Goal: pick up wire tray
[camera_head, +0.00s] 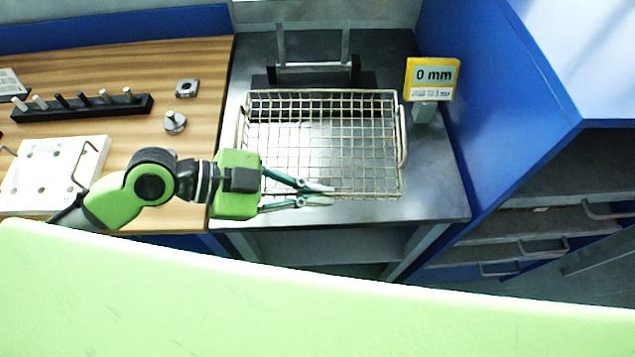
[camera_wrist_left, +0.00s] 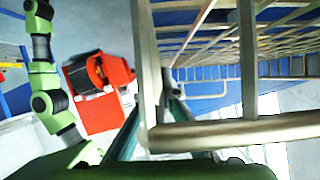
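The wire tray (camera_head: 345,155) is a silvery rectangular mesh basket with a side handle, over the dark bench top in the head view. Its rim and mesh (camera_wrist_left: 235,133) fill the right of the left wrist view, very close. My left gripper (camera_head: 328,194) reaches in from the left at the tray's near side. Its slim teal fingers converge on the near rim, one on either side, with the tips almost together. I cannot tell whether the tray rests on the bench or hangs just above it. My right gripper is not visible.
A yellow "0 mm" sign (camera_head: 432,78) stands right of the tray. Metal uprights (camera_head: 313,68) stand behind it. The wooden table (camera_head: 125,75) at left holds a peg rack (camera_head: 85,106) and a white plate (camera_head: 50,180). A blue cabinet (camera_head: 500,110) bounds the right.

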